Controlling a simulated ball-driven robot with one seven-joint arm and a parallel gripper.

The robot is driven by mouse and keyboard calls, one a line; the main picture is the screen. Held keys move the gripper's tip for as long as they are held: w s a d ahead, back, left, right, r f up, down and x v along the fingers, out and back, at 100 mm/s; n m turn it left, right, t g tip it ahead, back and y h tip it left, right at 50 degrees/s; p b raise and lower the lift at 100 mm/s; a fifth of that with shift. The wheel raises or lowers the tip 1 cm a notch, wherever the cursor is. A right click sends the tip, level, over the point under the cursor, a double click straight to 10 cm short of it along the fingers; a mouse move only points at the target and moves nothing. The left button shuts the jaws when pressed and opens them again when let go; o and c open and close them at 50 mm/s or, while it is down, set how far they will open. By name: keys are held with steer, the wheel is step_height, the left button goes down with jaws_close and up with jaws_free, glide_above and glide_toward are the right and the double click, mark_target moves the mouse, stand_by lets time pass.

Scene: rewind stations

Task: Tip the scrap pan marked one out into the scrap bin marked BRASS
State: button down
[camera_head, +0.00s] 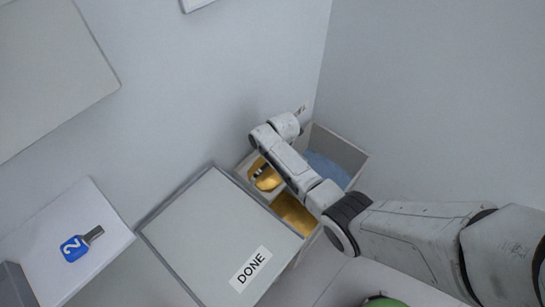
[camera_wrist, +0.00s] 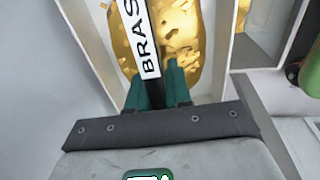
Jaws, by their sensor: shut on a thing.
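The scrap bin marked BRASS (camera_head: 245,160) stands in the corner, partly behind my arm. Its BRASS label (camera_wrist: 143,35), last letter cut off, shows in the wrist view. Gold scrap (camera_wrist: 178,45) lies just beyond my fingers, with loose flakes at its edges. My gripper (camera_wrist: 157,82) has green fingers shut on a dark handle-like bar (camera_wrist: 152,95). In the head view my gripper (camera_head: 259,172) is over the bin area. No number one shows, so I cannot tell the pan's body from the scrap around it.
More gold scrap (camera_head: 293,212) and a compartment of blue scrap (camera_head: 328,170) lie close to my arm. A grey box top labelled DONE (camera_head: 205,225) is beside the bins. A blue piece marked 2 (camera_head: 74,248) lies on a white surface at left. Walls close the corner.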

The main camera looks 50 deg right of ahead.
steer(key=shift+s+r+p, duration=0.15)
steer(key=shift+r+p, duration=0.15)
steer(key=shift+r, duration=0.15)
steer(key=s+t+b, duration=0.1)
steer(key=t, duration=0.1)
steer(key=s+t+b, duration=0.1)
steer(key=s+t, duration=0.1)
steer(key=t, duration=0.1)
steer(key=s+t+b, duration=0.1)
steer(key=t, duration=0.1)
steer(key=shift+s+d+f+t, duration=0.15)
steer(key=shift+s+f+t, duration=0.05)
steer(key=shift+f+t, duration=0.1)
steer(key=b, duration=0.2)
steer(key=s+t+b, duration=0.1)
steer(key=b, duration=0.2)
steer(key=shift+s+f+t, duration=0.1)
steer(key=shift+f+t, duration=0.2)
steer(key=shift+f, duration=0.05)
steer(key=t+b, duration=0.1)
steer(key=b, duration=0.2)
steer(key=shift+s+f, duration=0.25)
steer(key=shift+s, duration=0.15)
steer(key=s+f+t+b, duration=0.2)
steer(key=b, duration=0.8)
steer(key=shift+y, duration=0.3)
